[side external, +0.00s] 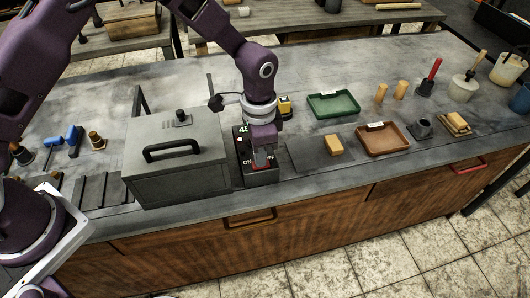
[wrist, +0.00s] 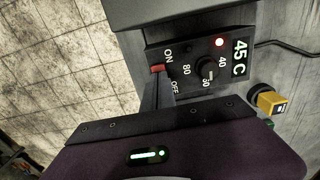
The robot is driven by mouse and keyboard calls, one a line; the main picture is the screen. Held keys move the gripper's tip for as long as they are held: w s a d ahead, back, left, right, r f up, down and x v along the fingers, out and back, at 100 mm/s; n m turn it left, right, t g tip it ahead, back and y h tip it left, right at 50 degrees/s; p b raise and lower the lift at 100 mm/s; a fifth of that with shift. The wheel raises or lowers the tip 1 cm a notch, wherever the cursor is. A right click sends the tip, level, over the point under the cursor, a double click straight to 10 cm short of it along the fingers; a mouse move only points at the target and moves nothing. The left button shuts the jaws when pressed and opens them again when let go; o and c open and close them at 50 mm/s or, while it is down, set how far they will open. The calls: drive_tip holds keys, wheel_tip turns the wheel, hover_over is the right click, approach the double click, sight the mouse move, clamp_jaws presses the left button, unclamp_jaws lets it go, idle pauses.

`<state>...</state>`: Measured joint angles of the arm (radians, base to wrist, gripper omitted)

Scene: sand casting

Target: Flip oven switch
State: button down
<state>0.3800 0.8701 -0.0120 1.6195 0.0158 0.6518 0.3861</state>
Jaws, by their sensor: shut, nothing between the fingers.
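The grey oven (side external: 178,160) is a box with a black handle on its lid, left of my gripper in the side view. Its control panel (side external: 243,172) stands at its right side, with ON and OFF lettering. My gripper (side external: 262,158) partly covers the panel in the side view.
A yellow and black object (side external: 285,105) sits just behind my gripper. A dark plate (side external: 306,153) with a tan block (side external: 333,145) lies to the right, near a brown tray (side external: 383,140) and a green tray (side external: 334,105). A cable (wrist: 290,46) runs from the panel.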

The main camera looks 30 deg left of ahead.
drive_tip(key=shift+s+a+r, duration=0.1)
wheel_tip(320, 180, up, 14)
idle(0.6)
drive_tip(key=f, duration=1.4)
drive_tip(key=shift+s+a, duration=0.3)
drive_tip(key=shift+s, duration=0.05)
drive_tip(key=shift+f, duration=0.1)
